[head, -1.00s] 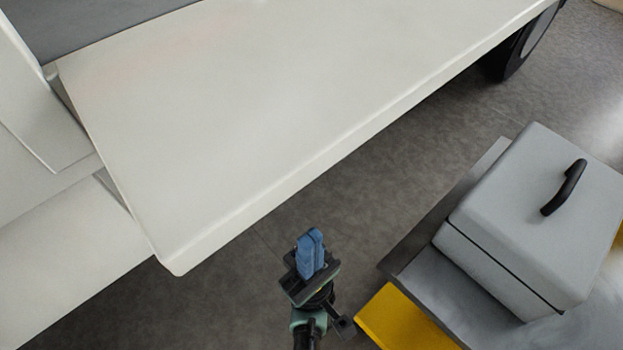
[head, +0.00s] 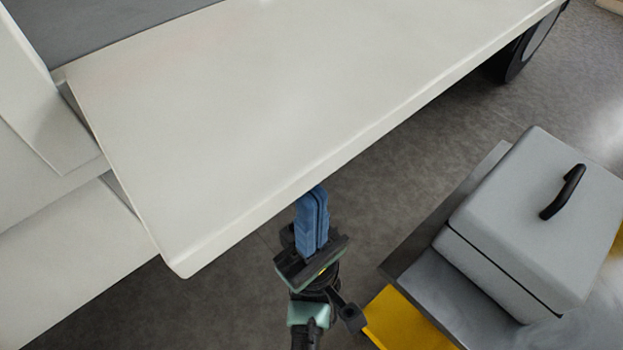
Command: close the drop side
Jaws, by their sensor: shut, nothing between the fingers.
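The drop side (head: 270,120) is a large white panel on the side of a vehicle bed. It is folded outward and slopes down towards me, with its free lower edge running from lower left to upper right. The grey bed floor (head: 100,25) shows behind it at upper left. My gripper (head: 316,192) has its blue fingers shut and empty. The fingertips point up at the panel's free edge, near its left half. They overlap or nearly meet that edge in the picture; I cannot tell whether they touch it.
A grey lidded box (head: 530,220) with a black handle (head: 563,192) stands on a grey and yellow platform (head: 405,325) at right. A black wheel (head: 520,50) is under the vehicle at upper right. Grey floor (head: 420,160) lies open between panel and platform.

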